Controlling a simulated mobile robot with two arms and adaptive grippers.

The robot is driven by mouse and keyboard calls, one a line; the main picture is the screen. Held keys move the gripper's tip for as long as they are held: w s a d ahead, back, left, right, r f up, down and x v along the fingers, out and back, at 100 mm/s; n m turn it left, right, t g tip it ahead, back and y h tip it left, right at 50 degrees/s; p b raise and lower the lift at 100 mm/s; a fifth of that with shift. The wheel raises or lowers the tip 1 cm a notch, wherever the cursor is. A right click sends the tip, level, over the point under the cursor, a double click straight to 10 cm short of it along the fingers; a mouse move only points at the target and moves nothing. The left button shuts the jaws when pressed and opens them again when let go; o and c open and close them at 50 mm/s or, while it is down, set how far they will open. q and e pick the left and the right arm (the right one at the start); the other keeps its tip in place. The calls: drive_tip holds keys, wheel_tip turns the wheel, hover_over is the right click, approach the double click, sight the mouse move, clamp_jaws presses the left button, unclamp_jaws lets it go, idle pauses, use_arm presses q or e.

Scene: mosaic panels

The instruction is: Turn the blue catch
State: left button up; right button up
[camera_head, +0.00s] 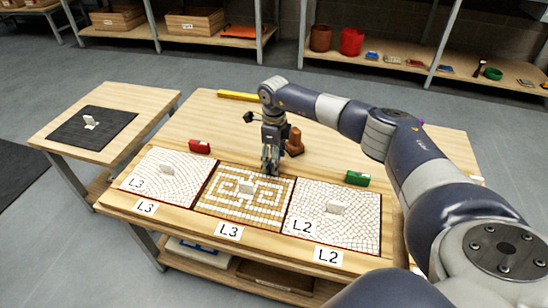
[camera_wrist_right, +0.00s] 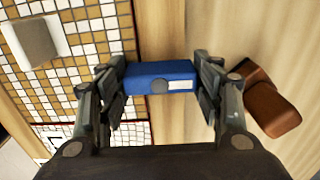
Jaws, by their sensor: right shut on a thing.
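The blue catch (camera_wrist_right: 150,78) shows in the right wrist view as a small block with a round grey spot and a white strip. It lies behind the middle mosaic panel (camera_head: 220,205), at the panel's far edge. My right gripper (camera_head: 269,168) is over it in the head view, pointing down, and hides it there. In the right wrist view my right gripper (camera_wrist_right: 162,85) has a finger at each end of the catch and is shut on it. My left gripper is in neither view.
A red catch (camera_head: 199,147) is behind the left panel and a green catch (camera_head: 357,178) behind the right panel. A brown object (camera_head: 294,142) stands close behind my right gripper. A yellow bar (camera_head: 239,95) lies at the table's far edge. The side table (camera_head: 150,100) stands left.

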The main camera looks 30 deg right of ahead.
drive_tip(key=shift+f, duration=0.1)
idle(0.4)
drive_tip(key=o, duration=1.1)
drive_tip(key=shift+c, duration=0.2)
wheel_tip(320, 180, up, 12)
